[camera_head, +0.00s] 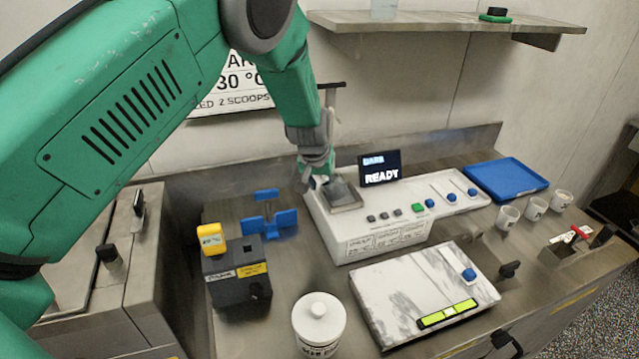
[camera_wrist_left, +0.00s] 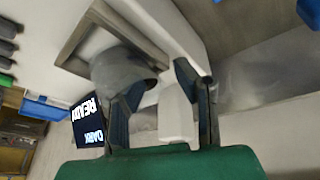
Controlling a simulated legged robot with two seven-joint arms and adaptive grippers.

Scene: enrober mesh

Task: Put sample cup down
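My left gripper (camera_head: 318,178) is at the back left corner of the white machine, beside its square metal recess. In the left wrist view its two fingers (camera_wrist_left: 162,95) are spread apart, with a pale block (camera_wrist_left: 178,115) visible between them; I cannot tell whether they touch it. My right gripper is out of view.
The white machine (camera_head: 372,228) has a READY screen (camera_head: 380,168). A marble-topped plate (camera_head: 400,290), a lidded white jar (camera_head: 318,322) and a dark box (camera_head: 237,273) stand in front. Three small cups (camera_head: 536,208) and a blue tray (camera_head: 507,178) are at right. A shelf (camera_head: 440,20) hangs above.

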